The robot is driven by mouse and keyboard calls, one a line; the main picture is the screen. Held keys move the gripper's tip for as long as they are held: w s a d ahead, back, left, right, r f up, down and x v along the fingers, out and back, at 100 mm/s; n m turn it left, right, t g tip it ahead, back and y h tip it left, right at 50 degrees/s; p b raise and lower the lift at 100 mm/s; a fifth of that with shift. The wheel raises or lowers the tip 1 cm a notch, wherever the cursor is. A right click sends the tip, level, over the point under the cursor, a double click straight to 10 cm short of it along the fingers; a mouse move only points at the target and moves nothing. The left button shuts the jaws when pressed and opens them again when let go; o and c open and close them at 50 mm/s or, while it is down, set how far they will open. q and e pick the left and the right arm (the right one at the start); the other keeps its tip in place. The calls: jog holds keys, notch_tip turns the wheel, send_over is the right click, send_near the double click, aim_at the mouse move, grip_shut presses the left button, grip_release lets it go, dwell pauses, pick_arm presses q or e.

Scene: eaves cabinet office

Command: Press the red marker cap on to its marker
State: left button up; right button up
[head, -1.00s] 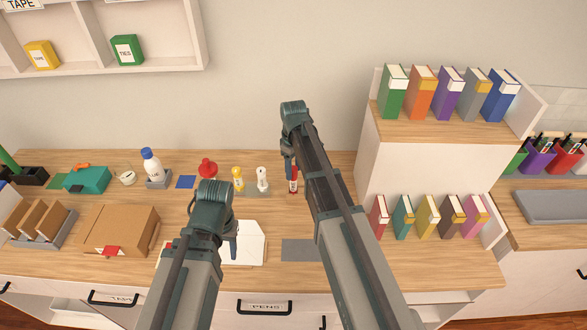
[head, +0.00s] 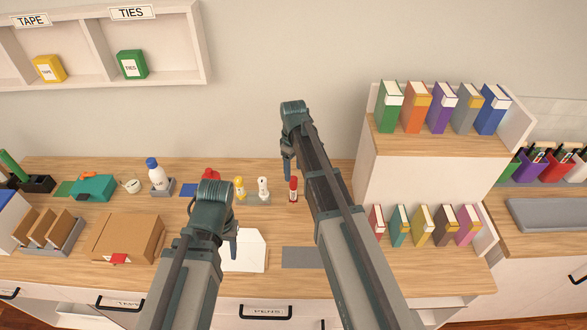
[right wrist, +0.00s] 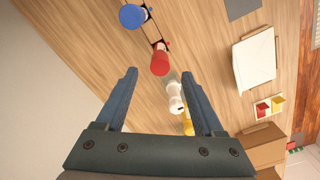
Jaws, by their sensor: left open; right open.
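The red marker (head: 293,190) stands upright on the desk, with a red top over a paler body; it also shows in the right wrist view (right wrist: 160,62). Red covers its upper end, and no separate red cap shows on the desk; I cannot tell how tightly the cap sits. My right gripper (head: 287,176) is open and empty above the marker, apart from it. Its two fingers (right wrist: 160,88) spread wide in the right wrist view. My left gripper (head: 234,250) is open, low over the white envelope.
A white bottle (head: 263,188) and a yellow one (head: 240,188) stand left of the marker. A blue-topped item (right wrist: 132,16) stands on its other side. A shelf unit with books (head: 400,165) rises at right. A cardboard box (head: 125,238) lies at left.

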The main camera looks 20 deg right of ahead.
aim_at(293, 179)
pick_arm(q)
notch_tip(293, 179, up, 9)
jog(key=p, duration=0.7)
jog(key=shift+f, duration=0.15)
pick_arm(e)
notch_tip(293, 179, up, 9)
jog(key=shift+f, duration=0.15)
pick_arm(q)
notch_tip(293, 179, down, 14)
jog(key=b, duration=1.4)
jog(key=shift+f, duration=0.25)
pick_arm(e)
jog(key=s+a+f+m, duration=0.1)
jog(key=s+a+f, duration=0.3)
jog(key=s, duration=0.4)
jog(key=s+a+f+m, duration=0.1)
jog(key=s+a+f, duration=0.4)
jog(key=s, duration=0.3)
jog(key=s+a+f+m+h, duration=0.1)
jog(key=s+a+f, duration=0.3)
jog(key=s, duration=0.4)
jog(key=shift+a+f+m, duration=0.15)
jog(key=shift+f+m, duration=0.45)
jog(key=shift+f, duration=0.05)
